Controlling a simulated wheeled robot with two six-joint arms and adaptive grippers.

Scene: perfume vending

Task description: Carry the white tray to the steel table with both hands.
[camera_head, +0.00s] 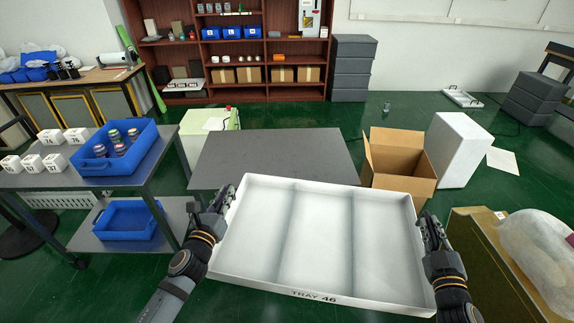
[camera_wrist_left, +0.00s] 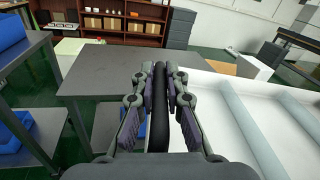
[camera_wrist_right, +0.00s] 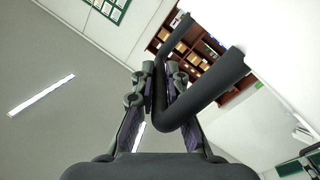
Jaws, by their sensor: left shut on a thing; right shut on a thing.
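The white tray (camera_head: 318,240) is empty, has three sections and is marked "TRAY 46" on its near wall. I hold it in the air in front of me, roughly level. My left gripper (camera_head: 224,200) is shut on its left handle, a black bar (camera_wrist_left: 160,105) between the fingers in the left wrist view. My right gripper (camera_head: 431,228) is shut on its right handle, a black bar (camera_wrist_right: 205,90) in the right wrist view. A grey-topped table (camera_head: 275,150) stands just beyond the tray, its top bare; the tray hides its near edge.
A table with a blue bin (camera_head: 118,168) of jars and several white boxes (camera_head: 52,137) stands at left. An open cardboard box (camera_head: 400,158) and a white block (camera_head: 463,148) are right of the grey table. A crate (camera_head: 490,262) with a wrapped bundle is near my right arm.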

